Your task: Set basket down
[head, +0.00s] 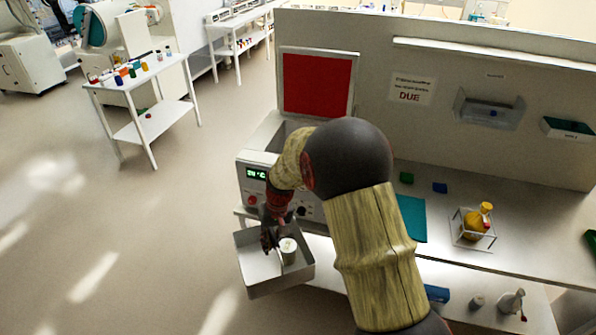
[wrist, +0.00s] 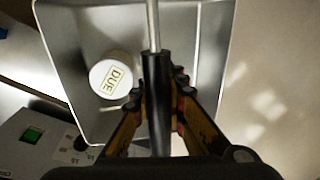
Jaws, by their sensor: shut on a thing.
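The basket (head: 277,286) is a light grey metal open box with a thin rod handle. In the wrist view my gripper (wrist: 163,95) is shut on the basket's handle, whose rod (wrist: 153,25) runs up the picture. The basket's wall (wrist: 212,60) shows below the fingers. A white round container (wrist: 110,75) marked "DUE" is inside the basket and also shows in the head view (head: 288,250).
A grey device (head: 257,174) with a green display stands on the bench's left end, close to the basket. The bench (head: 520,235) carries a teal mat (head: 411,218) and a wire holder (head: 472,240) with a yellow flask. A white side table (head: 140,78) stands far left. Open floor (head: 130,240) lies left.

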